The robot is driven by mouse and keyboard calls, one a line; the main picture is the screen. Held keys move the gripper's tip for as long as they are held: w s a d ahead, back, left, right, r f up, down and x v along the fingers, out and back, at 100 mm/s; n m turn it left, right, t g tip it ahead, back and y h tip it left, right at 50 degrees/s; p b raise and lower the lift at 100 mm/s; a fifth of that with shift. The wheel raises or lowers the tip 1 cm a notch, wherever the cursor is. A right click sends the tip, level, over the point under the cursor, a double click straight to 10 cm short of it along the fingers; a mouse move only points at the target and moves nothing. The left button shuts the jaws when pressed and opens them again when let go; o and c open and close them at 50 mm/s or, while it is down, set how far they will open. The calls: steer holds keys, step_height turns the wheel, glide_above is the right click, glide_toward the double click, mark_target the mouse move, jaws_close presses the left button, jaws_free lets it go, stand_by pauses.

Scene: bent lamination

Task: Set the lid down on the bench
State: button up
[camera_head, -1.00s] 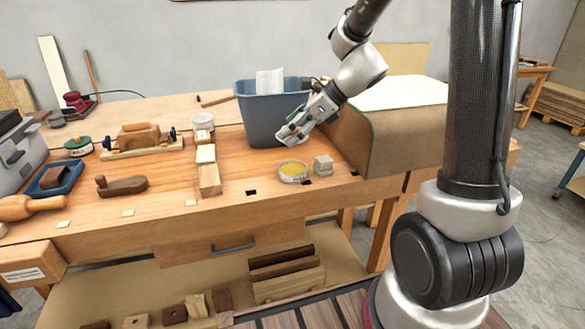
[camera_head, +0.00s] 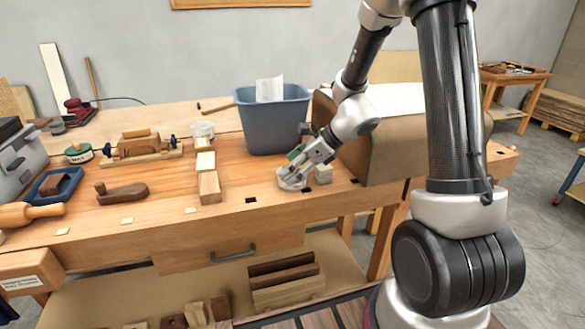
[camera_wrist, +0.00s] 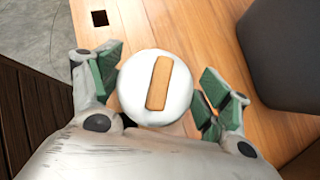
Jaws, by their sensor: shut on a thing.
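The lid (camera_wrist: 132,92) is a round white disc with a tan strip across its top. In the wrist view it sits between the green pads of my gripper (camera_wrist: 157,84), which is shut on it. In the head view my gripper (camera_head: 292,174) is low over the bench (camera_head: 240,212) near its front edge. A pale round shape (camera_head: 288,184) shows under the fingers, where the tin with yellow contents stood. The tin's inside is hidden, and I cannot tell whether the lid touches the tin.
Pale wooden blocks (camera_head: 209,187) lie left. Bare bench top lies between them and my gripper.

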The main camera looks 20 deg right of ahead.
steer(key=o, duration=1)
steer(key=shift+f, duration=0.15)
steer(key=s+d+r, duration=0.1)
steer(key=d+r, duration=0.1)
steer(key=r, duration=0.5)
steer(key=s+d+r, duration=0.2)
steer(key=d+r, duration=0.1)
steer(key=r, duration=0.3)
steer(key=s+d+r+n+h, duration=0.2)
steer(key=s+d+n, duration=0.1)
steer(key=s+n, duration=0.5)
steer(key=s+d+r+n+h, duration=0.2)
steer(key=s+d+n+h, duration=0.1)
steer(key=s+n, duration=0.4)
steer(key=s+d+r+n+h, duration=0.1)
steer(key=s+d+n, duration=0.3)
steer(key=s+n, duration=0.4)
steer(key=shift+s+r+n+h, duration=0.3)
steer(key=shift+r+n+h, duration=0.15)
steer(key=shift+h, duration=0.45)
